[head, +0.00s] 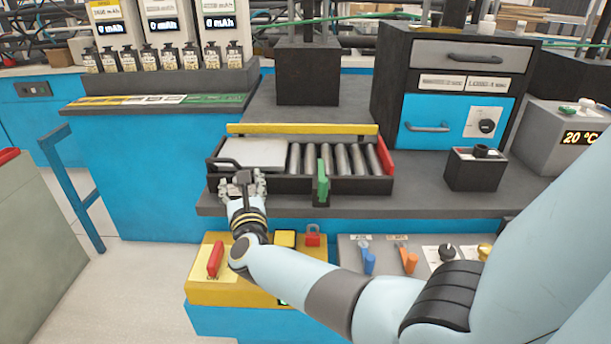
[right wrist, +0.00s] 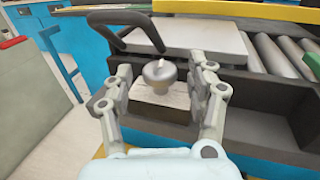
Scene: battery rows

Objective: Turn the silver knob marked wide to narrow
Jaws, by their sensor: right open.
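The silver knob (right wrist: 159,72) is between the two open fingers of my right gripper (right wrist: 162,85) in the right wrist view. The fingers stand on either side of it, and a gap shows between them and the knob. A raised ridge runs across the knob's top. A pale plate (right wrist: 168,103) sits below it on the front of a dark tray (right wrist: 260,120); I cannot read any marking. In the head view my right gripper (head: 243,185) is at the tray's front left and hides the knob. My left gripper is not in view.
A black bent handle (right wrist: 124,28) rises close beside the left finger. The tray holds a light plate (head: 252,154) and several grey rollers (head: 335,159). A green lever (head: 322,182) stands right of my gripper. A yellow box (head: 205,290) with a red lever lies below.

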